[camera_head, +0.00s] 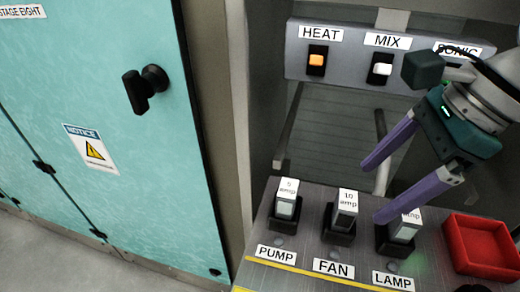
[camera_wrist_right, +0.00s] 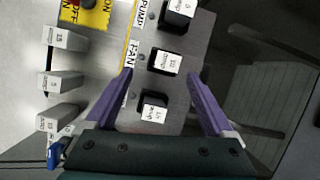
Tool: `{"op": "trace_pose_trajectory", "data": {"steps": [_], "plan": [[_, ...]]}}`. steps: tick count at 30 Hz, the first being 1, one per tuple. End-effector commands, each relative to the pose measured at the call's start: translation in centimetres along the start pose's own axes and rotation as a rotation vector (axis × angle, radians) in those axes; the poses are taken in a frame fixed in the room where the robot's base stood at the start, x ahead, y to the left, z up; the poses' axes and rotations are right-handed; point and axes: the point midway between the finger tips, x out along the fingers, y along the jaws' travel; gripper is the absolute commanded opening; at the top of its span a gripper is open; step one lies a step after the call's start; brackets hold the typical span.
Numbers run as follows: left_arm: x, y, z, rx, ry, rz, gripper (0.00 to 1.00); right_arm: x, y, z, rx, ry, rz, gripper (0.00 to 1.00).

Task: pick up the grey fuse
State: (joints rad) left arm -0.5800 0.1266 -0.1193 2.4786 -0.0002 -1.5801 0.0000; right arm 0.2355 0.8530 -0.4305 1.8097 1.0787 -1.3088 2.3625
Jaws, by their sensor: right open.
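Three pale grey fuses stand in black holders on the panel: a 5 amp one (camera_head: 286,204) at PUMP, a 10 amp one (camera_head: 347,206) at FAN and one (camera_head: 406,230) at LAMP, partly behind a finger. I cannot tell which is the grey fuse by colour. My right gripper (camera_head: 373,192) is open and empty, with its purple fingers above the FAN and LAMP holders. In the right wrist view, the FAN fuse (camera_wrist_right: 164,62) shows between and beyond the fingertips, and the LAMP fuse (camera_wrist_right: 154,108) between the fingers. My left gripper is out of view.
More grey blocks with printed ends (camera_wrist_right: 65,38) lie at the left of the right wrist view. A red tray (camera_head: 462,265) sits right of LAMP. A switch box (camera_head: 350,62) with HEAT and MIX is behind. A teal cabinet door (camera_head: 90,60) is at left.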

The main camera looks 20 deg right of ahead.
Motion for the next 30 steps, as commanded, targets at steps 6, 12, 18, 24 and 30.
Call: {"op": "trace_pose_trajectory", "data": {"steps": [6,12,18,24,30], "plan": [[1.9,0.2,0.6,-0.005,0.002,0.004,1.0,1.2,-1.4,-1.2,0.202,-0.01,-0.003,0.88],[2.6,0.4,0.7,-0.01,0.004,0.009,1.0,3.1,-1.3,-1.1,0.202,-0.011,-0.002,0.88],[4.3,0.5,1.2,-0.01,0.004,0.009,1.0,6.1,-1.1,-1.3,0.2,-0.01,-0.002,0.88],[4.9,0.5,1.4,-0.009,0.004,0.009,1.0,7.9,-1.1,-1.2,0.199,-0.009,-0.004,0.88],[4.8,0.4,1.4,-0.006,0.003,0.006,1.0,7.7,-1.1,-1.2,0.198,-0.008,-0.004,0.83]]}}
